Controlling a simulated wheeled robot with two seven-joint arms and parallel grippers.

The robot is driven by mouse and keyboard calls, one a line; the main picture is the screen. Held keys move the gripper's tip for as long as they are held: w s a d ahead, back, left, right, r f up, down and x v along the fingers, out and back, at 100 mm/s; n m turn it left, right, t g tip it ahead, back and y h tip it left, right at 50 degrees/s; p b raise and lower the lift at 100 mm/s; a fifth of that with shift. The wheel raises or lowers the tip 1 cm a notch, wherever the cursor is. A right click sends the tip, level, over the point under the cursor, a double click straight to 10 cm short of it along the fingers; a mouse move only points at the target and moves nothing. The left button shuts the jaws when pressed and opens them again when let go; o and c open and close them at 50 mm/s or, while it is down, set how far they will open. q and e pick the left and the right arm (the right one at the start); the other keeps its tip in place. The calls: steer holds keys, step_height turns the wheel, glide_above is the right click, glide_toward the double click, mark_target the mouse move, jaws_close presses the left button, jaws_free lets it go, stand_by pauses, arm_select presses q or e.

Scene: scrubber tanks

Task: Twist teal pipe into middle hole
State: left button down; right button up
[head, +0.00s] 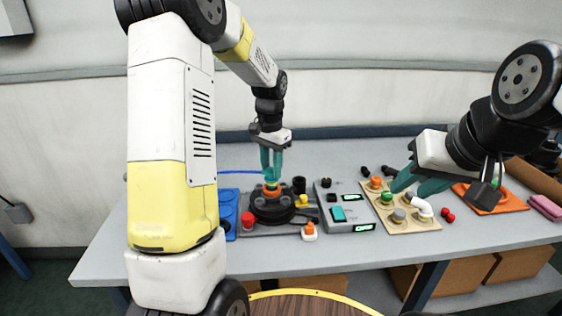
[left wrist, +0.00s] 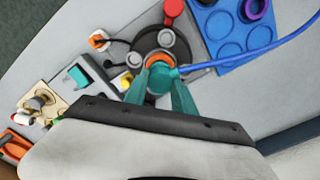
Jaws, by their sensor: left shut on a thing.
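My left gripper (head: 271,178) points down over the round black base (head: 284,212) and is shut on the teal pipe, which is mostly hidden by the fingers. In the left wrist view, the teal pipe (left wrist: 160,72) sits between the teal fingers, with an orange ring (left wrist: 158,60) at the middle of the black base and a blue hose (left wrist: 235,57) running off to the right. I cannot tell how deep the pipe sits in the middle hole. My right gripper (head: 417,184) hangs over the tan board (head: 405,226) with its fingers apart.
A blue tray (head: 229,212) lies left of the base, with a red knob (head: 248,220) near it. A grey panel (head: 337,198) with a teal switch stands right. The tan board bears several coloured knobs and a white elbow (head: 420,207). An orange mat (head: 487,200) lies further right.

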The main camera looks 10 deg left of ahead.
arm_select(q)
steer(key=shift+f, duration=1.3)
stand_by(1.5)
steer(key=shift+c, duration=0.4)
jaws_free()
stand_by(0.4)
steer(key=shift+r, duration=3.55)
